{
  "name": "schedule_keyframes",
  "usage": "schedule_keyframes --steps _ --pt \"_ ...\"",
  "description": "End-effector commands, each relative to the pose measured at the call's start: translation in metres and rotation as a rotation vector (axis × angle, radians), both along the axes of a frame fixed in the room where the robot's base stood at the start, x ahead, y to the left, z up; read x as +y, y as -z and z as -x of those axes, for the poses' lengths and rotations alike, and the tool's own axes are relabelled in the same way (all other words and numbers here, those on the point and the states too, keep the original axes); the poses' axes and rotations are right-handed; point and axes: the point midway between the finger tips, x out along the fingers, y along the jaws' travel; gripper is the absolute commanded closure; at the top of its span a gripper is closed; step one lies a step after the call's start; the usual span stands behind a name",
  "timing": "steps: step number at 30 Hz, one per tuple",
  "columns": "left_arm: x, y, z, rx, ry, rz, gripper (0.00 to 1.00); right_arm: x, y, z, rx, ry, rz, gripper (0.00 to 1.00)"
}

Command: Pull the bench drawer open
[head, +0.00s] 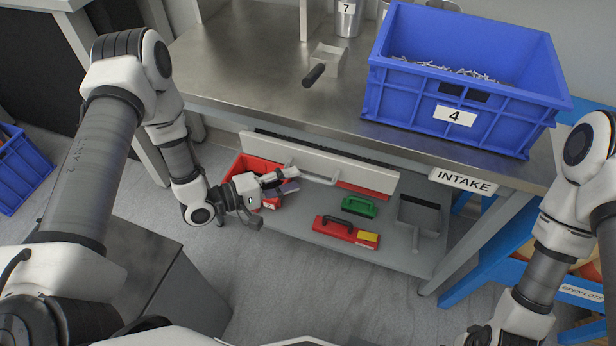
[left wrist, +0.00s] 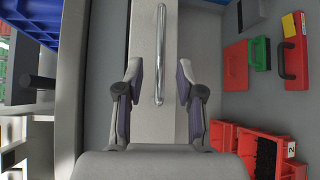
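The drawer front (head: 345,165) is a long pale panel under the front edge of the steel bench (head: 260,70). A dark line runs along its top; I cannot tell whether it stands slightly out. Its bar handle (head: 320,179) is silvery and also shows in the left wrist view (left wrist: 160,35). My left gripper (head: 281,181) is at the left end of the handle. In the left wrist view its two fingers (left wrist: 159,80) are apart, one each side of the bar, with gaps visible. My right gripper (head: 478,335) is partly visible at the bottom right, away from the drawer; its fingers are unclear.
A lower shelf (head: 290,222) holds red bins (head: 245,168), a red tool (head: 335,230), a green-handled brush (head: 358,206) and a grey dustpan (head: 420,213). A blue crate (head: 400,95) of metal parts stands on the bench. Floor in front is clear.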

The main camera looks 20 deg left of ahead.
Motion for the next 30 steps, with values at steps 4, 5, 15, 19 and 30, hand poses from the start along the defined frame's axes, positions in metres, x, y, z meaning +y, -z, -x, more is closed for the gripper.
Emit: schedule_keyframes --steps 4,5,15,19,30 --pt "-0.023 0.005 -0.019 -0.001 0.005 -0.001 0.63 0.0 0.002 0.0 0.0 0.0 0.0 0.51" --pt "-0.025 0.005 -0.022 0.0 0.003 -0.002 0.63 0.0 0.002 0.0 0.0 0.0 0.0 0.51" --pt "-0.034 0.007 -0.03 0.001 0.0 0.0 0.63 0.0 0.002 0.0 0.001 0.0 0.0 0.51" --pt "-0.034 0.007 -0.03 0.001 0.0 0.0 1.0 0.0 0.002 0.0 0.001 0.0 0.0 0.51" --pt "-0.033 0.006 -0.027 0.002 -0.001 0.0 1.0 0.0 0.001 0.0 0.001 0.0 0.0 0.51"
